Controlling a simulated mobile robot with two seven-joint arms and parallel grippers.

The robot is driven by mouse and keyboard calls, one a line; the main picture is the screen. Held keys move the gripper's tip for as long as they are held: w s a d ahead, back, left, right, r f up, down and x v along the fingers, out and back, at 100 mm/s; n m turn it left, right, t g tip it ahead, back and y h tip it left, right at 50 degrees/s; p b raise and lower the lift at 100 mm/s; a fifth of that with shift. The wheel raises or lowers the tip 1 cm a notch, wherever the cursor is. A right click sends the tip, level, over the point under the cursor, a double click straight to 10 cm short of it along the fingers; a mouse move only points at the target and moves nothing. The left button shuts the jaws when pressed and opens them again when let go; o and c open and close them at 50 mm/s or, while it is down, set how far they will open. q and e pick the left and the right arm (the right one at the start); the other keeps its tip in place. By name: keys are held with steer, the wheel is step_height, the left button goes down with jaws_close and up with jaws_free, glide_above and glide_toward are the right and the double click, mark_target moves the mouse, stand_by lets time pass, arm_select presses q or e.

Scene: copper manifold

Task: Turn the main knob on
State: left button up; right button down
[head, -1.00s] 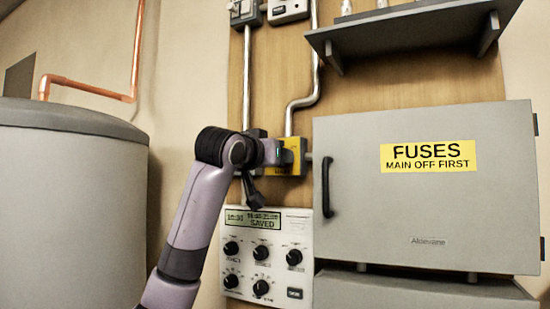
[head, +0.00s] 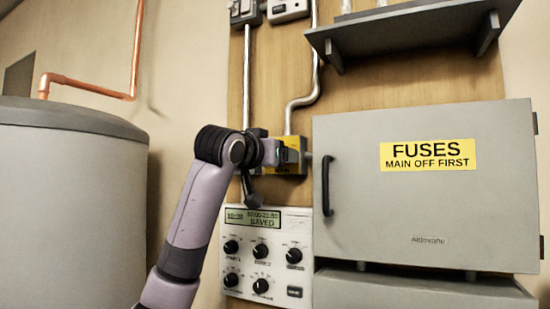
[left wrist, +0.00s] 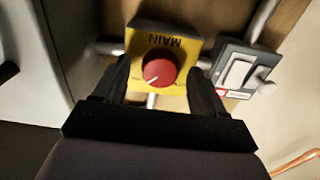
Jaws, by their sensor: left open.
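The main knob (left wrist: 159,68) is a round red dial with a white pointer mark, on a yellow plate marked MAIN (left wrist: 165,40). In the left wrist view the pointer is toward the lower left of the dial. My left gripper (left wrist: 160,82) is open, with one dark finger on each side of the knob; I cannot tell whether they touch it. In the head view my left gripper (head: 283,153) is at the yellow box (head: 292,168), and my arm hides the knob. My right gripper is not in view.
A grey fuse cabinet (head: 430,215) with a black handle stands right of the yellow box. A control panel (head: 268,270) with several black knobs and a display reading SAVED is below. A grey switch (left wrist: 243,72) is beside the knob. A large grey tank (head: 70,210) stands left.

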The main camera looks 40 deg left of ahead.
arm_select(q)
steer(key=b+v, duration=0.2)
steer(key=v, duration=0.5)
stand_by(0.6)
